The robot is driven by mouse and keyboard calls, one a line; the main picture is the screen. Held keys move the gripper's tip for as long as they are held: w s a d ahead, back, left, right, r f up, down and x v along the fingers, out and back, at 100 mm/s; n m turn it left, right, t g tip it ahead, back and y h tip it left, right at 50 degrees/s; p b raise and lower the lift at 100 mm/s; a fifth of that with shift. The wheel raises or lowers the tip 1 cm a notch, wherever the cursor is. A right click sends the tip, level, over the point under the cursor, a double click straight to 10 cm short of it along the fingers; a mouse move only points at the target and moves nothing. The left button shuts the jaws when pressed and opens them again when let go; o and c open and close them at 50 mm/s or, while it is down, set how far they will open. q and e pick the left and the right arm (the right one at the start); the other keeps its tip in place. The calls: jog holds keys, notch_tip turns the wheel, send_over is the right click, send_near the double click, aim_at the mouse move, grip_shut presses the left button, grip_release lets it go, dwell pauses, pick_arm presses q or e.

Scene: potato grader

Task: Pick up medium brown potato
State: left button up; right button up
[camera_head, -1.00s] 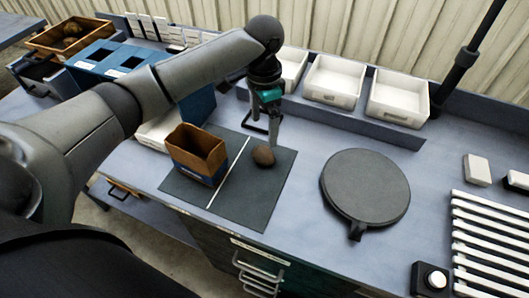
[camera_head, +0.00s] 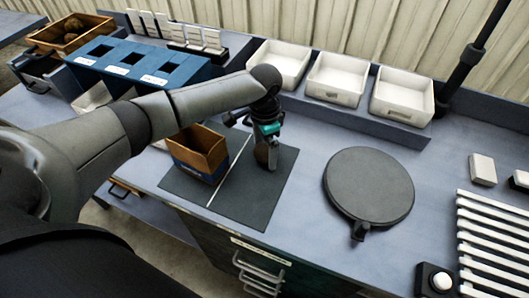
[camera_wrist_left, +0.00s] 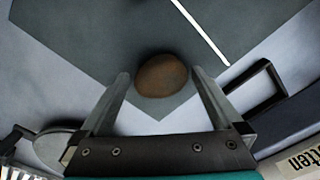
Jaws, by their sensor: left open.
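The brown potato (camera_head: 262,154) lies on the dark mat (camera_head: 255,207), right of the mat's white line. In the head view my left gripper (camera_head: 268,158) is lowered over it and partly hides it. In the left wrist view the potato (camera_wrist_left: 161,76) sits at the open end of the gripper, between the two fingertips (camera_wrist_left: 158,78). The fingers are apart, and a gap shows on each side of the potato. My right gripper is not in view.
An open brown box (camera_head: 197,152) stands on the mat, left of the gripper. A round dark plate (camera_head: 368,186) lies to the right. White trays (camera_head: 337,79) line the back, and a blue holder (camera_head: 135,62) stands at the back left. A slatted rack (camera_head: 490,240) is at the right.

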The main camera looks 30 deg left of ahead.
pick_arm(q)
jog(key=shift+c, duration=0.2)
jog(key=c, duration=1.2)
jog(key=shift+r, duration=0.1)
